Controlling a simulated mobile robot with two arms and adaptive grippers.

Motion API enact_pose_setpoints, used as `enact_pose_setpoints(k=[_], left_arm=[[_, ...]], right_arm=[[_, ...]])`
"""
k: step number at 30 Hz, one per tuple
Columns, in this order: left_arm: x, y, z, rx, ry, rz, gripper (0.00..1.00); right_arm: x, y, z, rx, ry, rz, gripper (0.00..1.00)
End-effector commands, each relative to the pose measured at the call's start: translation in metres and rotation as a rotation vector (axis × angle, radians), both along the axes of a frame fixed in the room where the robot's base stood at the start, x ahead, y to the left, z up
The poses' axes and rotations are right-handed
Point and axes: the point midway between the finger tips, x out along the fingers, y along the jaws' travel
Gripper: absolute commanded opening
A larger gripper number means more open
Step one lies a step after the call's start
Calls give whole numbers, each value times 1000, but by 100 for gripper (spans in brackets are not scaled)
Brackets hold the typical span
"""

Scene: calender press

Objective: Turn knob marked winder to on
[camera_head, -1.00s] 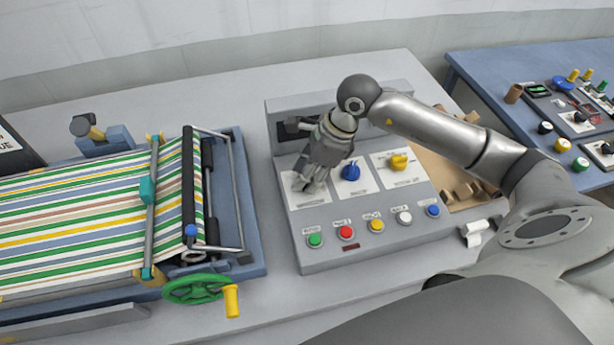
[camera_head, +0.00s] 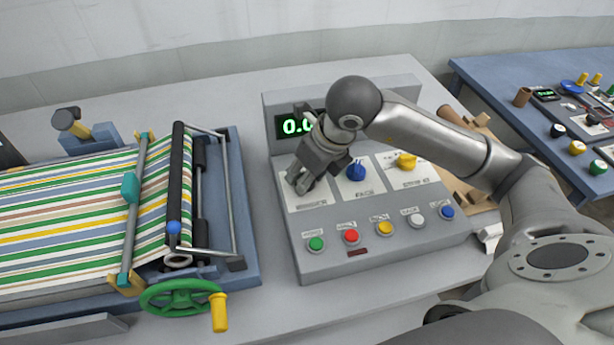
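The grey control panel (camera_head: 375,258) stands on the bench with three labelled knob plates. A blue knob (camera_head: 356,170) is on the middle plate and a yellow knob (camera_head: 405,160) on the right plate. My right gripper (camera_head: 299,184) is over the left plate (camera_head: 310,200), pointing down. It covers the knob there, and I cannot tell whether its fingers are open or shut on it. The labels are too blurred to read surely. My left gripper is not in view.
Below the knobs is a row of coloured buttons (camera_head: 385,228). A green digital display (camera_head: 294,126) is partly behind my gripper. The striped-web machine (camera_head: 75,215) with a green handwheel (camera_head: 180,298) stands left. A blue table (camera_head: 500,75) with small parts is at right.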

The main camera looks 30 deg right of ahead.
Motion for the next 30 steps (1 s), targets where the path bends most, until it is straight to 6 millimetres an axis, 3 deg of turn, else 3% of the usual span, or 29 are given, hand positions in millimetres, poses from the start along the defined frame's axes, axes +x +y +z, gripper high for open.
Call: enact_pose_setpoints(k=[19, 20, 24, 30], left_arm=[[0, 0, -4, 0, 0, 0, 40], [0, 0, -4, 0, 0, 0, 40], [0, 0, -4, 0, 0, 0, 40], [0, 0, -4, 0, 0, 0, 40]], right_arm=[[1, 0, 2, 1, -4, -54, 12], [1, 0, 2, 1, -4, -54, 38], [1, 0, 1, 0, -3, -53, 56], [0, 0, 1, 0, -1, -52, 57]])
